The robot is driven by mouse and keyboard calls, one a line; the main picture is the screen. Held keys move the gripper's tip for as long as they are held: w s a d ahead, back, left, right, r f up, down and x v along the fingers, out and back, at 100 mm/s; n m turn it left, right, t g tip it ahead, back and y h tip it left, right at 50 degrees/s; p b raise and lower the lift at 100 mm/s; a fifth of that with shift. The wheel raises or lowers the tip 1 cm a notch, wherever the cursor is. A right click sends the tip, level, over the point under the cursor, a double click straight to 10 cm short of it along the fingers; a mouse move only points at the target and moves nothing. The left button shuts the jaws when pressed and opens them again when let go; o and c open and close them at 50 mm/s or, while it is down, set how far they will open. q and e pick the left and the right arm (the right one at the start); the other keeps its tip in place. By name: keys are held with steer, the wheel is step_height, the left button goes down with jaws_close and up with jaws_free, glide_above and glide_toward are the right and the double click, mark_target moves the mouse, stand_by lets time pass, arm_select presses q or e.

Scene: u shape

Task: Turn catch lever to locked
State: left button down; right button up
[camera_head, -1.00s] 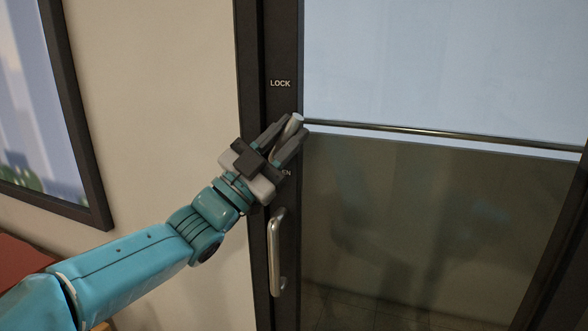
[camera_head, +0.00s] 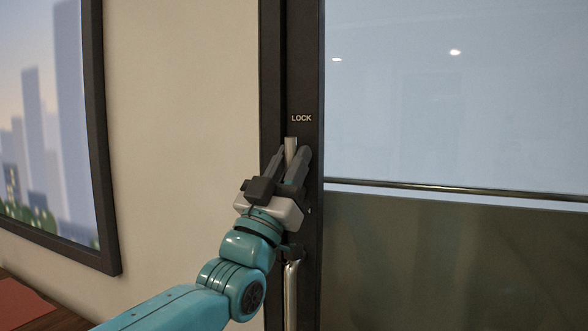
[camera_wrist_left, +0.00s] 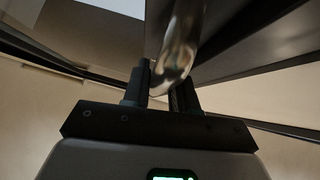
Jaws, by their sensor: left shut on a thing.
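The catch lever (camera_head: 291,146) is a pale metal bar on the dark door frame. In the left wrist view the shiny rounded lever (camera_wrist_left: 181,48) stands between the fingers (camera_wrist_left: 160,88). The lever's pivot and the lower label are hidden behind my gripper. My right gripper is not in view.
A vertical metal door handle (camera_head: 291,295) is below my left wrist on the same frame. A glass door with a horizontal metal bar (camera_head: 450,190) fills the right. A framed picture (camera_head: 45,130) hangs on the wall at left, above a reddish surface (camera_head: 22,305).

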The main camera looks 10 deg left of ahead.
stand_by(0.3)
arm_select(q)
steer(key=c, duration=1)
jaws_free()
steer(key=shift+s+a, duration=0.1)
steer(key=shift+a, duration=0.05)
steer(key=shift+f, duration=0.1)
steer(key=b+v, duration=0.5)
steer(key=v, duration=1.1)
steer(key=shift+f, duration=0.1)
